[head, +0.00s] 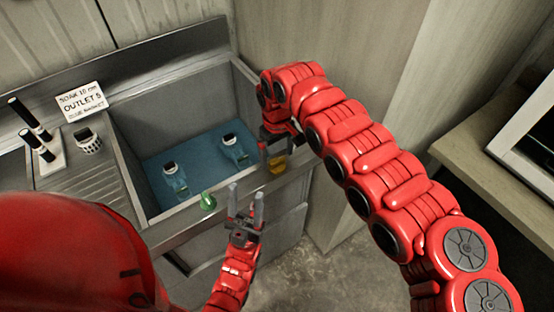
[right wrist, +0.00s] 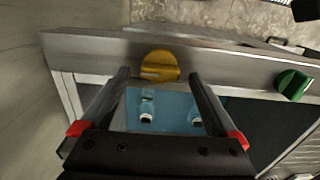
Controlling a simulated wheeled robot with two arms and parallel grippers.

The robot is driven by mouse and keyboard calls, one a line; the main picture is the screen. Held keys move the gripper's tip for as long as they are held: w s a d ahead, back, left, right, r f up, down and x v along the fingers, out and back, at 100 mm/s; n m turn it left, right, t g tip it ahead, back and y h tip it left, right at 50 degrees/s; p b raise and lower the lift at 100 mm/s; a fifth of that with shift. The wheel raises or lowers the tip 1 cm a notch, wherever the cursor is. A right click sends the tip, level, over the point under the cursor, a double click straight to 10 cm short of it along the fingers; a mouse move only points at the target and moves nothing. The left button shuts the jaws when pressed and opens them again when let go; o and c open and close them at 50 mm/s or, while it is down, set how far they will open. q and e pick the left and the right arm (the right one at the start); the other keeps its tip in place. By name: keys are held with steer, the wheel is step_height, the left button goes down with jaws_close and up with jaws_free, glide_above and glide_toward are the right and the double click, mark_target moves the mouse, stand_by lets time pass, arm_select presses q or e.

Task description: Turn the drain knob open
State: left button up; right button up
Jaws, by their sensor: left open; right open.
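A yellow knob (head: 277,165) sits on the front rim of a steel sink at its right end. A green knob (head: 208,201) sits on the same rim further left. Which one is the drain knob I cannot read. My right gripper (head: 277,145) is open just beside the yellow knob. In the right wrist view, the yellow knob (right wrist: 159,66) lies just ahead of and between the open fingers (right wrist: 160,80), with no clear contact, and the green knob (right wrist: 294,84) is at the right. My left gripper (head: 246,199) is open and empty in front of the sink, right of the green knob.
The sink basin (head: 180,100) holds blue liquid with two capped bottles (head: 174,178) (head: 234,149) in it. A wooden shelf (head: 480,150) is at right.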

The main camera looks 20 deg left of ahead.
mark_target(277, 159)
step_height(277, 159, up, 15)
steer(key=b, duration=0.2)
steer(key=shift+b, duration=0.4)
